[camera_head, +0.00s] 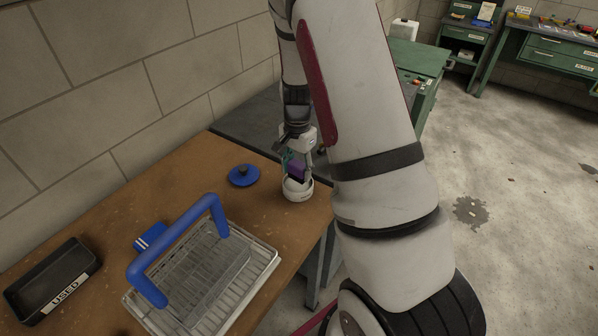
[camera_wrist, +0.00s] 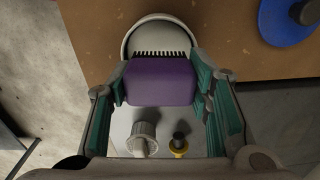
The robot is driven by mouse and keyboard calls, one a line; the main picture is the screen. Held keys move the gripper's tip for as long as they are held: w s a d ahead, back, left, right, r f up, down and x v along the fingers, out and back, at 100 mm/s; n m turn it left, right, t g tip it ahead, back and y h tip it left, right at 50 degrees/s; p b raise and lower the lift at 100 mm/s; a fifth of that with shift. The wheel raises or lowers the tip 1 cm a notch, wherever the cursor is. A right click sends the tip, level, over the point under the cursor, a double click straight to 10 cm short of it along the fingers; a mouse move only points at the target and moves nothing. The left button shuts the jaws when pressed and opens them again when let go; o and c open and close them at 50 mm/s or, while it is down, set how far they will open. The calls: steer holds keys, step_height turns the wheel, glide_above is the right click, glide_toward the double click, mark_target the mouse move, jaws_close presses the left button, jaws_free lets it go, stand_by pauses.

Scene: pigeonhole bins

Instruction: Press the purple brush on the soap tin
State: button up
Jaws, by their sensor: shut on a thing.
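My gripper (camera_wrist: 160,88) is shut on the purple brush (camera_wrist: 160,82), with a finger pad on each side of it. The brush's dark bristles point at the round white soap tin (camera_wrist: 160,22). In the head view the purple brush (camera_head: 297,171) is right at the soap tin (camera_head: 298,193), which stands near the table's right edge. The bristles appear over or inside the tin's rim; I cannot tell whether they touch the soap.
A blue lid (camera_head: 243,176) with a dark knob lies left of the tin. A wire rack (camera_head: 262,262) with a blue handle (camera_head: 172,238) stands in front. A black tray marked USED (camera_head: 52,280) is at the left. The wall runs behind the table (camera_head: 180,190).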

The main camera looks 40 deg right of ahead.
mark_target(297, 164)
steer(key=shift+r+p, duration=0.65)
steer(key=shift+r, duration=1.55)
